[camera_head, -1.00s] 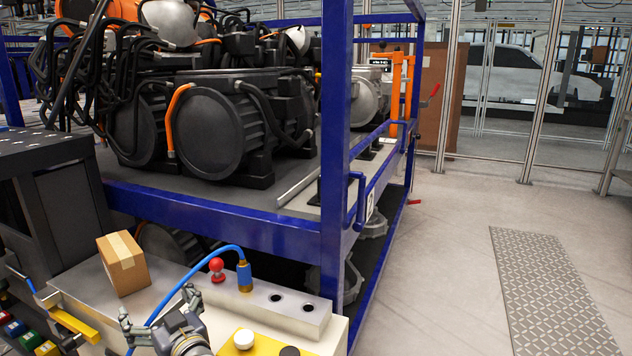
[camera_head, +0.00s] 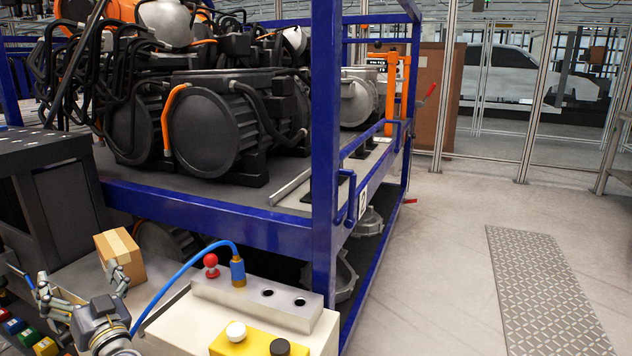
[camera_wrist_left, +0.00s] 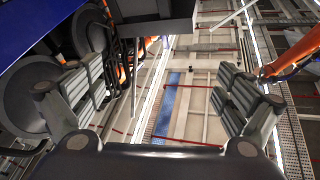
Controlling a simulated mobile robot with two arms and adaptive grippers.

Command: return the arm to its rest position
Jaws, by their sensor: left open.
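My left gripper (camera_head: 82,284) is at the lower left of the head view, in front of a cardboard box (camera_head: 121,257) and left of the blue cable. Its fingers are spread apart and point up. In the left wrist view my left gripper (camera_wrist_left: 160,100) also shows wide open, with nothing between the fingers. My right gripper is not in the head view.
A cream workbench (camera_head: 180,325) carries a metal block with a blue cable (camera_head: 185,275), a red knob (camera_head: 211,262) and a yellow button panel (camera_head: 257,343). A blue rack (camera_head: 210,215) holds drive units (camera_head: 204,130).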

